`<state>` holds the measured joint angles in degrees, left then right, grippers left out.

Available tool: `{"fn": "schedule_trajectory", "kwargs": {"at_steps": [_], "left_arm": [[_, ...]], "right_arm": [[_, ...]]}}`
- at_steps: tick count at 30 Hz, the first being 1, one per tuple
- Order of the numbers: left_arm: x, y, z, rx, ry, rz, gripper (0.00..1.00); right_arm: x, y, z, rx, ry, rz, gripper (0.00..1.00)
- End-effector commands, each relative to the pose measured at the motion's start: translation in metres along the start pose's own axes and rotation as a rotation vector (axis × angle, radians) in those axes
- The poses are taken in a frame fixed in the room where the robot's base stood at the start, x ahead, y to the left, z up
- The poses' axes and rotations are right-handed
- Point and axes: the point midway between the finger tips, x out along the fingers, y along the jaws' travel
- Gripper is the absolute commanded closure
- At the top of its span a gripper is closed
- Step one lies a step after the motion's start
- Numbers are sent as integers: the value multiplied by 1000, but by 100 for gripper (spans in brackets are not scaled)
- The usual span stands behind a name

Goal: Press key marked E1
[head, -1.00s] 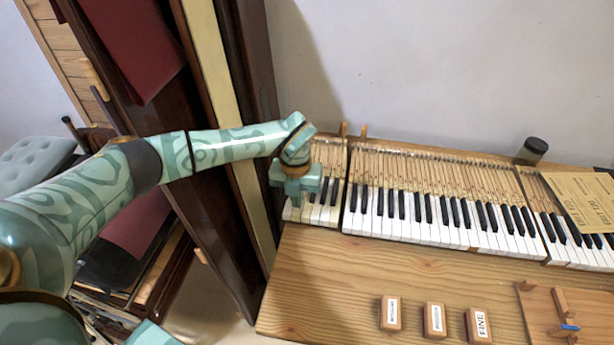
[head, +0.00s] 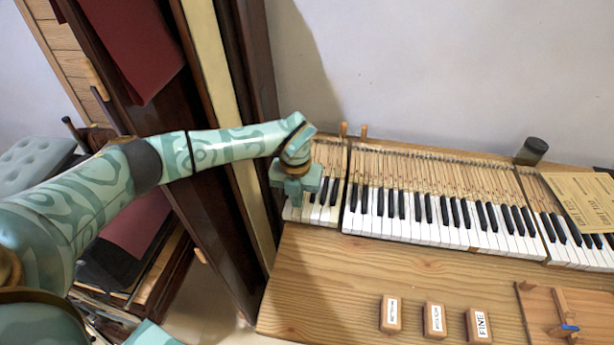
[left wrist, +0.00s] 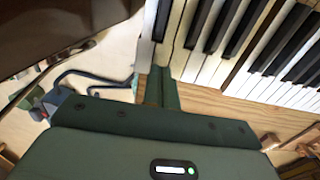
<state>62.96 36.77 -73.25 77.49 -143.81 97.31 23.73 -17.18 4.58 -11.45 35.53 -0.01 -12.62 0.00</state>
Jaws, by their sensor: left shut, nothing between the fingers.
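The piano keys run along the back of the wooden bench, with a short section (head: 325,212) at the left end and a longer section (head: 440,225) to its right. No E1 mark is readable on any key. My left gripper (head: 295,200) is shut and empty, pointing down at the left end of the short section. In the left wrist view its closed fingers (left wrist: 162,85) reach the front ends of the white keys (left wrist: 185,60). Whether the fingertips touch a key or hover just above it, I cannot tell. My right gripper is not in view.
Three small labelled wooden blocks (head: 434,320) lie on the bench top (head: 340,275). A dark cylinder (head: 531,151) and a tan paper sheet (head: 585,205) are at the back right. A tall dark wooden panel (head: 250,100) stands close left of the keys.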

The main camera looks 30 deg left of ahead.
Motion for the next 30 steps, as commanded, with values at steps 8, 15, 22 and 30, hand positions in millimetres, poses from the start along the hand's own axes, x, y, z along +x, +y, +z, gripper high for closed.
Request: {"fn": "schedule_trajectory", "kwargs": {"at_steps": [8, 15, 22, 30], "left_arm": [[0, 0, 0, 0, 0, 0, 100], [6, 0, 0, 0, 1, 0, 100], [16, 0, 0, 0, 1, 0, 100], [27, 0, 0, 0, 1, 0, 100]], "right_arm": [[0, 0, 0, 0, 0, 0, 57], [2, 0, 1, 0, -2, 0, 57], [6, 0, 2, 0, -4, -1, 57], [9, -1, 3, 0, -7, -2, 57]]}}
